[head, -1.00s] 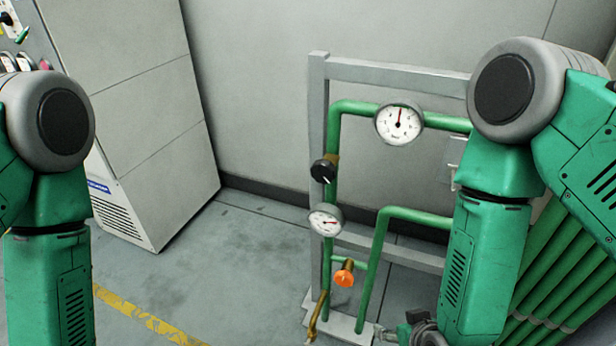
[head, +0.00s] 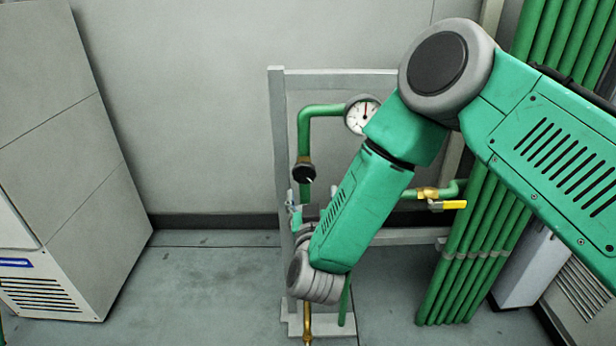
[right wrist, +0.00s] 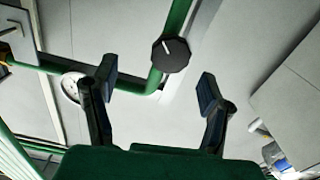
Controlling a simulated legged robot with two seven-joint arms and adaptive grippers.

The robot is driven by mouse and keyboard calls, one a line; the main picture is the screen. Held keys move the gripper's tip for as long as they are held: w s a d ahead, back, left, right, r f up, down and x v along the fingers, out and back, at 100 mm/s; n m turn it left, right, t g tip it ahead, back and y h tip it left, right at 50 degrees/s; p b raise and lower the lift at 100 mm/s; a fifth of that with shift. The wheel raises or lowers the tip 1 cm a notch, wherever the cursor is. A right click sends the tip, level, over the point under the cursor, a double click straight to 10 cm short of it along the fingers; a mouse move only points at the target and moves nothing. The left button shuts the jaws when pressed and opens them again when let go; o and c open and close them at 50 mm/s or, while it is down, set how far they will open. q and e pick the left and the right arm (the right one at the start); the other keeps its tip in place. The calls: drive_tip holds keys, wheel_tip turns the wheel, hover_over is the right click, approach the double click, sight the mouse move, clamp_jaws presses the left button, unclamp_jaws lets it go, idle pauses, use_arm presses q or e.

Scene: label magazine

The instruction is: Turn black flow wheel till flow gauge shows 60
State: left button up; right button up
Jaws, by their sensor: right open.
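The black wheel (head: 304,172) with a white pointer mark sits on a green pipe at the left of the frame. It also shows in the right wrist view (right wrist: 171,54), beyond and between the fingertips, apart from them. My right gripper (head: 297,212) is open and empty, just below the wheel in the head view; its fingers spread wide in the right wrist view (right wrist: 157,84). A round white gauge (head: 360,113) with a red needle is partly covered by my arm; its numbers are too small to read. The lower gauge is hidden now. My left gripper is out of view.
A grey frame (head: 277,120) carries the pipes. A yellow-handled valve (head: 446,204) stands right of my forearm. Vertical green pipes (head: 470,250) rise further right. A grey cabinet (head: 60,150) stands left, with clear floor between it and the frame.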

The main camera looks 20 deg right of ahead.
sight(302, 176)
drive_tip(key=w, duration=0.5)
drive_tip(key=w+a+b, duration=0.1)
drive_tip(key=w, duration=0.1)
drive_tip(key=shift+w+r, duration=0.2)
drive_tip(key=shift+w, duration=0.05)
drive_tip(key=shift+w+d+f, duration=0.1)
drive_tip(key=shift+w+d, duration=0.2)
drive_tip(key=shift+d, duration=0.3)
drive_tip(key=shift+w+d+f, duration=0.1)
drive_tip(key=shift+w+d, duration=0.15)
drive_tip(key=shift+d, duration=0.5)
drive_tip(key=shift+a+r, duration=0.1)
drive_tip(key=shift+a, duration=0.45)
drive_tip(key=c, duration=1.1)
drive_tip(key=shift+a, duration=0.25)
drive_tip(key=shift+c, duration=0.4)
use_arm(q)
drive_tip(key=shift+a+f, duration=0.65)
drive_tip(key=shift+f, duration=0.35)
